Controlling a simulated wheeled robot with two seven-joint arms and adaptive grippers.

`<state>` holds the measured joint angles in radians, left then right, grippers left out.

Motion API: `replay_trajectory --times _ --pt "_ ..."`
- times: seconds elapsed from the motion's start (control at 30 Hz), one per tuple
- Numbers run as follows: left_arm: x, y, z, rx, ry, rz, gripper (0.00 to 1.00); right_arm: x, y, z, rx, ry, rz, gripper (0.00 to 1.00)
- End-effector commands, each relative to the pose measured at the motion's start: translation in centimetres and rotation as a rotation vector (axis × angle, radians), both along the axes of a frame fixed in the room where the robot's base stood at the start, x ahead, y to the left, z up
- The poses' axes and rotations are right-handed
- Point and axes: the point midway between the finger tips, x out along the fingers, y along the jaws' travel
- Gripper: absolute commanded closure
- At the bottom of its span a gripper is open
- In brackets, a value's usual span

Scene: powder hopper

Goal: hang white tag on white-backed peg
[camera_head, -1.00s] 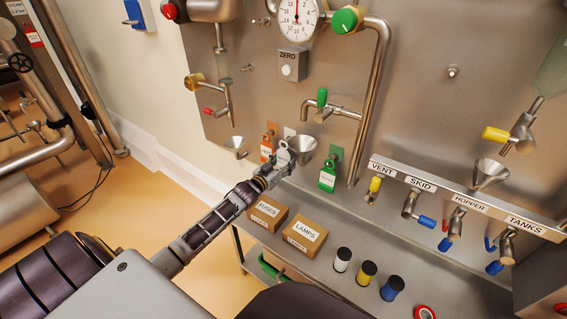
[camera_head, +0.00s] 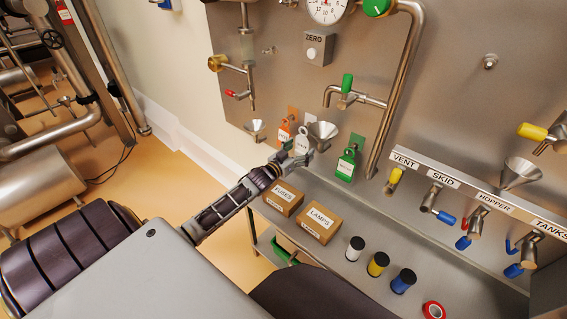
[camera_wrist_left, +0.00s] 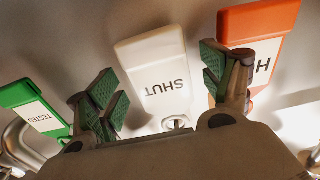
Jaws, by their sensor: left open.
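The white tag (camera_head: 302,142) is upright against the steel panel, between the orange tag (camera_head: 284,133) and the green tag (camera_head: 346,165). In the left wrist view the white tag (camera_wrist_left: 158,75) reads SHUT upside down, with a round metal peg end (camera_wrist_left: 177,122) showing at its hole. Its white backing is mostly hidden in the head view. My left gripper (camera_head: 292,159) is open just below and in front of the white tag. In the left wrist view its two green-padded fingers stand apart, one on each side of the tag. My right gripper is not in view.
Boxes marked FUSES (camera_head: 284,198) and LAMPS (camera_head: 319,222) sit on the shelf below. Valves line the rail at right.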

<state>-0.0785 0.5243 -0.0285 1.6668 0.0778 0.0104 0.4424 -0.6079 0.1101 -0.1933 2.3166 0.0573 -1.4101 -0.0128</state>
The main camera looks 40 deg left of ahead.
Motion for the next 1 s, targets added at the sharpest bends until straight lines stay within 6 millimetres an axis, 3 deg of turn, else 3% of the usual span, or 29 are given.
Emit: replay_trajectory --times 1.0 --pt "-7.9 0.6 -0.1 0.000 0.002 0.000 0.19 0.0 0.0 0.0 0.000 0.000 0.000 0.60"
